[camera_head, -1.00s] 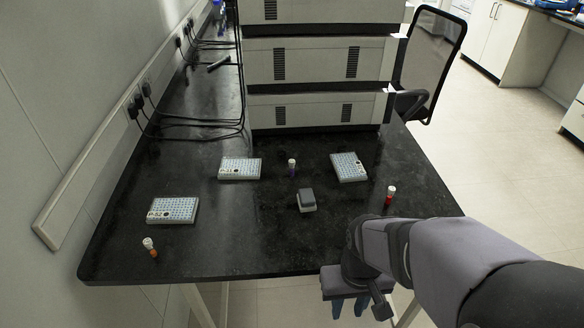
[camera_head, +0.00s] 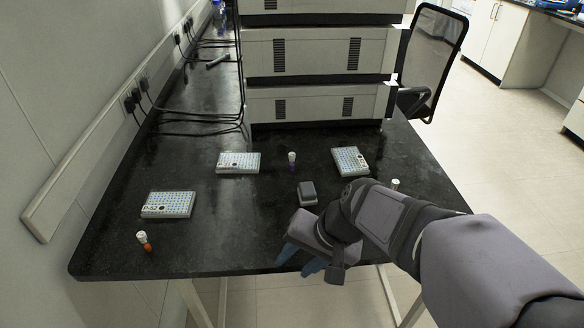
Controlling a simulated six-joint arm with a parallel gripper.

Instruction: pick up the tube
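A tube with an orange-red bottom (camera_head: 144,241) is at the front left. The view does not show which tube the task means.
Racks stand at the left (camera_head: 168,204), the middle (camera_head: 238,163) and the right (camera_head: 350,160). A small grey block (camera_head: 307,193) lies just behind my gripper. Stacked instruments (camera_head: 315,104) block the back.

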